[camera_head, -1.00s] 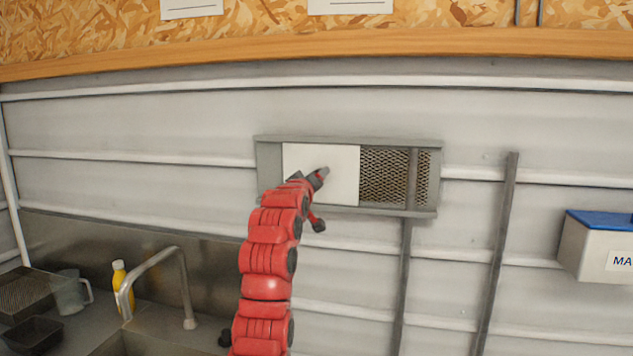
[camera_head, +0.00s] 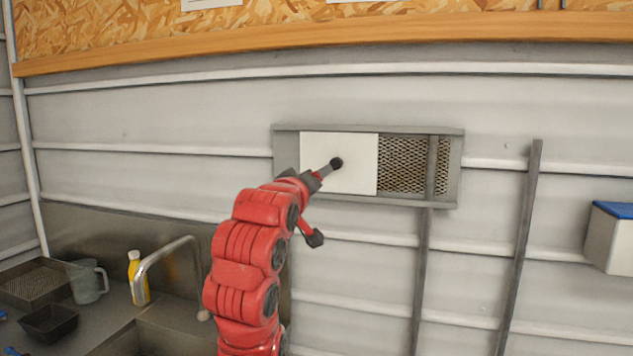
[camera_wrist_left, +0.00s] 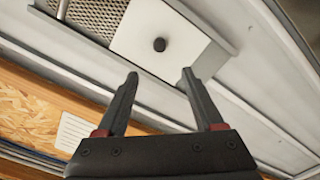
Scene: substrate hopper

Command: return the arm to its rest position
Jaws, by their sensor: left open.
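My left gripper (camera_wrist_left: 160,74) is open, with nothing between its two dark fingers in the wrist view. In the head view my red left arm reaches up from the bottom, and the gripper (camera_head: 320,178) is in front of the white panel. The panel (camera_head: 352,184) has a round dark knob (camera_head: 336,163), which shows apart from the fingertips in the wrist view (camera_wrist_left: 159,44). The panel sits in a grey wall frame (camera_head: 452,170) and covers its left part. My right gripper is not in view.
Mesh (camera_head: 402,165) shows at the frame's right. A sink with a faucet (camera_head: 165,258), a yellow bottle (camera_head: 138,278), a clear jug (camera_head: 88,282) and a black tray (camera_head: 50,322) are at lower left. A blue-lidded box (camera_head: 612,240) is at the right edge.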

